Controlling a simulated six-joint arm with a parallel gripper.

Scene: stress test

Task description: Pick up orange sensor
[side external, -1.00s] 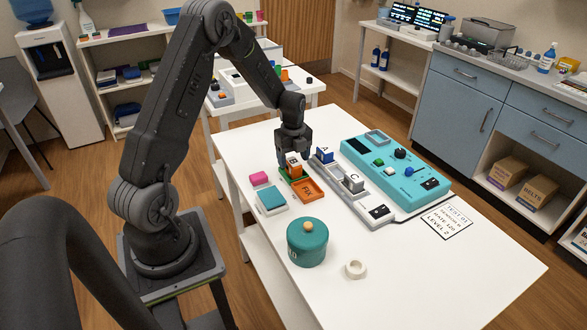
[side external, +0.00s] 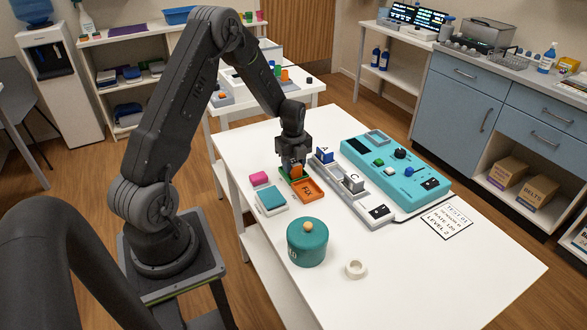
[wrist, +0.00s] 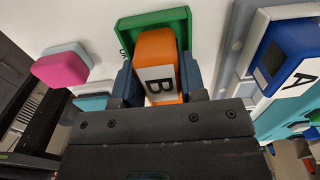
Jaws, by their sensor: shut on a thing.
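The orange sensor (wrist: 156,50), with a white label marked B, is in the wrist view between the two fingers of my gripper (wrist: 157,85). My gripper is shut on it. The sensor is in or just above a green tray (wrist: 125,36); I cannot tell whether it touches the tray floor. In the side view my gripper (side external: 292,168) points down over the green tray, and the sensor is mostly hidden by the fingers.
An orange tray marked FIX (side external: 318,195) lies just in front. A grey rail holds blue sensor A (side external: 325,156) and white sensor C (side external: 355,180). A teal device (side external: 398,170), a pink block (side external: 259,179) and a teal jar (side external: 307,245) stand nearby. The table's front right is clear.

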